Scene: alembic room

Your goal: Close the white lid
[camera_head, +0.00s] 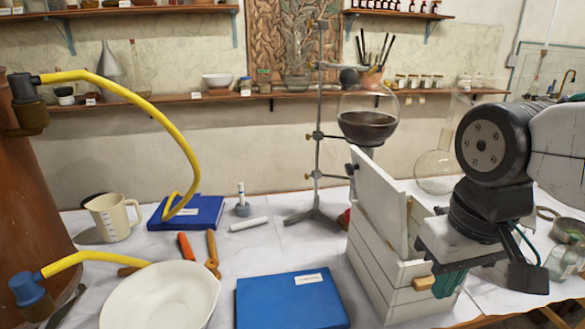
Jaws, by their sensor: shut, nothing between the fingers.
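A white planked wooden box (385,285) stands on the right part of the table. Its white lid (378,205) is open, raised steeply on the left side of the box with a small dark knob on its outer face. My gripper (447,284) is at the right end of the box, in front of its rim, shut and empty. It hides part of the box's right side and the far rim. Its fingertips are partly hidden, and I cannot tell whether they touch the box. The lid is apart from my gripper, to its left.
A metal stand (318,150) holds a dark-filled glass bowl (367,122) close behind the lid. A blue book (290,300) lies left of the box, with a white bowl (160,297) further left. A glass flask (436,168) stands behind my arm.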

